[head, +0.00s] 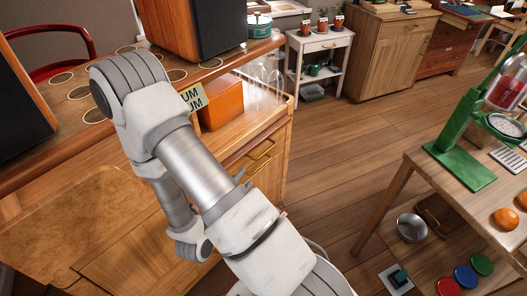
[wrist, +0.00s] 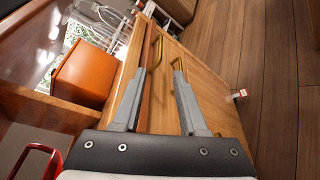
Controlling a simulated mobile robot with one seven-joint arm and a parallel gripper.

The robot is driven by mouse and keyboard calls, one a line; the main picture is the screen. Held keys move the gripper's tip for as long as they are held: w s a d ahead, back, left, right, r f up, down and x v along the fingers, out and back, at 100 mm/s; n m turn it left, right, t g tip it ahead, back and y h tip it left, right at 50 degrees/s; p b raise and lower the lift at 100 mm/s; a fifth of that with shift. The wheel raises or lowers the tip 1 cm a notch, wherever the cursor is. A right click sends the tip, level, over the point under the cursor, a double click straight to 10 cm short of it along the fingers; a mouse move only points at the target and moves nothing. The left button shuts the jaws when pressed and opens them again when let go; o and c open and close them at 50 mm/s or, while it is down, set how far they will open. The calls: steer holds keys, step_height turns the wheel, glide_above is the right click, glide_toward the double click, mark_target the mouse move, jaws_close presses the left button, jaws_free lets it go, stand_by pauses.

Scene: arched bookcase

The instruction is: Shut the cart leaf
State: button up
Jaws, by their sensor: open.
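The wooden cart (head: 274,134) stands at left in the head view, with an open compartment under its top. A burl-wood panel (head: 125,205) slopes at its front left; I cannot tell for certain whether this is the leaf. Brass handles (head: 261,149) show on the cart's front, and in the wrist view one brass handle (wrist: 156,52) lies just ahead of the fingertips. My gripper (wrist: 161,64) is open, its two fingers apart over the light wooden front, with nothing held between them. In the head view my own arm hides the gripper.
An orange box (head: 222,104) and clear glasses (head: 262,88) stand in the compartment. A dark speaker (head: 205,28) stands on top, and a red chair (head: 50,45) is behind. A wooden table (head: 425,172) stands at right. Bare floor (head: 340,150) lies between.

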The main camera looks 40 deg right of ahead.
mark_target(264, 154)
steer(key=b+x, duration=0.2)
steer(key=x, duration=1.5)
steer(key=shift+d+r, duration=0.1)
steer(key=shift+r, duration=0.05)
steer(key=shift+c, duration=0.3)
jaws_close()
steer(key=shift+w, duration=0.1)
stand_by(0.4)
